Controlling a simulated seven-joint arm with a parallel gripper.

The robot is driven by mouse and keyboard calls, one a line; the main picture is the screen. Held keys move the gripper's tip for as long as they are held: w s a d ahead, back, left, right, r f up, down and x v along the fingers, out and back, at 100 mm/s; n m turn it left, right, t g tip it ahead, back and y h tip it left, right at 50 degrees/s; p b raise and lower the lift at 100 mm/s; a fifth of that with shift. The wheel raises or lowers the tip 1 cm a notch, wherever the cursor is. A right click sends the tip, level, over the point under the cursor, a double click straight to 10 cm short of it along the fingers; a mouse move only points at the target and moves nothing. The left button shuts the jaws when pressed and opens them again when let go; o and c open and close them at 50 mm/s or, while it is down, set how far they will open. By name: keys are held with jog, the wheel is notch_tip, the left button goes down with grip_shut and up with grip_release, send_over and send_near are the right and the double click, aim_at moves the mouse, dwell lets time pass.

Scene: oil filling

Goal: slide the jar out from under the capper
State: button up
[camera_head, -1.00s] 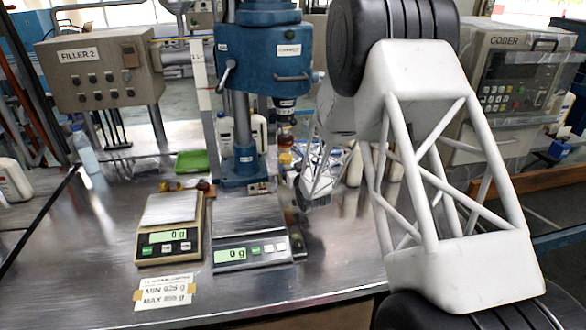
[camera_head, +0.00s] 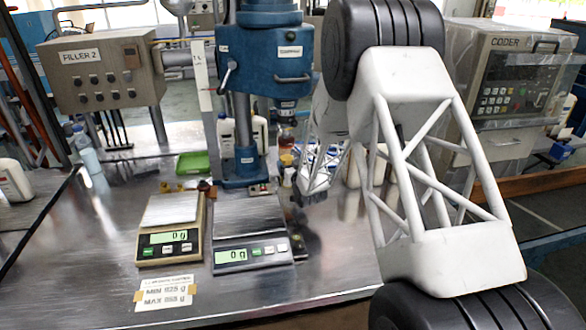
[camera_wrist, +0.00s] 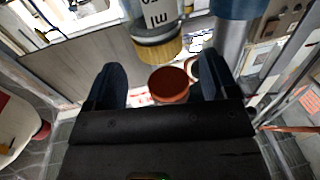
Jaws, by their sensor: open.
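The blue capper (camera_head: 262,62) stands behind the scales on its column and base (camera_head: 243,172). My gripper (camera_head: 302,194) is low over the bench, right of the capper's base, small and partly hidden by my arm. In the wrist view my gripper (camera_wrist: 160,82) is open, with its two dark fingers apart. A round red-brown top (camera_wrist: 170,86) shows between and beyond the fingertips, with no clear contact. I cannot tell whether it belongs to the jar. A yellow-rimmed container with a white label (camera_wrist: 158,48) shows just past it. The jar cannot be clearly identified in the head view.
Two scales (camera_head: 170,244) (camera_head: 252,256) reading 0 g stand at the front left of my gripper. Several bottles crowd behind my gripper near the capper. A green tray (camera_head: 193,162) lies left of the capper. The bench's front right is clear.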

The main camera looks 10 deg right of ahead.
jog(key=shift+w+a+f, duration=0.1)
jog(key=shift+w+a, duration=0.1)
jog(key=shift+w, duration=1)
jog(key=shift+w+a, duration=0.15)
jog(key=shift+w, duration=1)
jog(key=c, duration=1.1)
